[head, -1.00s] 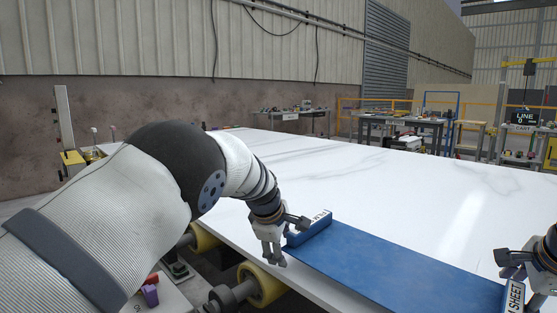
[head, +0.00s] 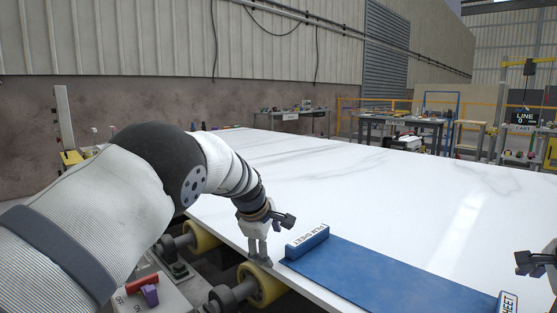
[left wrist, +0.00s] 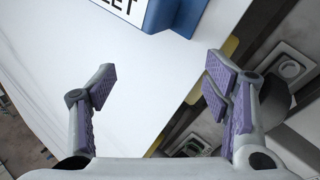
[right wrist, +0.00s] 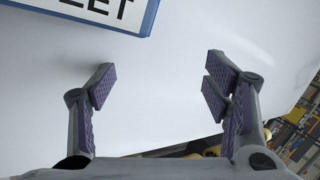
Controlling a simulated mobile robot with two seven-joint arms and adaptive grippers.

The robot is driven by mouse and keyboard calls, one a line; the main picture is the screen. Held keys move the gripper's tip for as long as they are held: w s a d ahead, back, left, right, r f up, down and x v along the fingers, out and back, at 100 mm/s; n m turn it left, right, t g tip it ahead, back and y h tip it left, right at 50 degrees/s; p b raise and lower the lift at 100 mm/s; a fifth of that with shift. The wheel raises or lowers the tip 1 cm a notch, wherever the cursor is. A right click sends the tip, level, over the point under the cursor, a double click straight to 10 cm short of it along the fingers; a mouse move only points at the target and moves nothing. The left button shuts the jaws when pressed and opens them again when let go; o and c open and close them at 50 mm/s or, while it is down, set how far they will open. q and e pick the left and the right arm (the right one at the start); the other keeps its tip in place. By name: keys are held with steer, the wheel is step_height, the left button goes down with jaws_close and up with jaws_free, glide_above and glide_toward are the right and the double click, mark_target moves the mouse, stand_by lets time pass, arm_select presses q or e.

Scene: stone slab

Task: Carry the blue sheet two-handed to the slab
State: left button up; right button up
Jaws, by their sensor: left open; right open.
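The blue sheet (head: 385,277) lies flat on the white slab (head: 400,200) near its front edge, with a raised, white-labelled block at each end. My left gripper (head: 262,250) is open and empty, just left of the sheet's left block (head: 307,241) and apart from it. In the left wrist view, the block (left wrist: 178,12) shows at the top, beyond the open fingers (left wrist: 155,95). My right gripper (head: 535,262) is partly cut off at the right edge of the head view. In the right wrist view, its fingers (right wrist: 160,90) are open and empty, with the labelled block (right wrist: 95,12) beyond them.
Yellow rollers (head: 262,284) stand below the slab's front edge. A control box with a red and a purple part (head: 150,294) is at the lower left. Workbenches (head: 400,128) stand far behind. The slab behind the sheet is clear.

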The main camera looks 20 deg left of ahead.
steer(key=shift+s+r, duration=0.15)
steer(key=shift+r, duration=0.15)
arm_select(q)
steer(key=v, duration=1.2)
arm_select(e)
steer(key=v, duration=1.1)
steer(key=shift+s, duration=0.15)
steer(key=shift+r, duration=0.15)
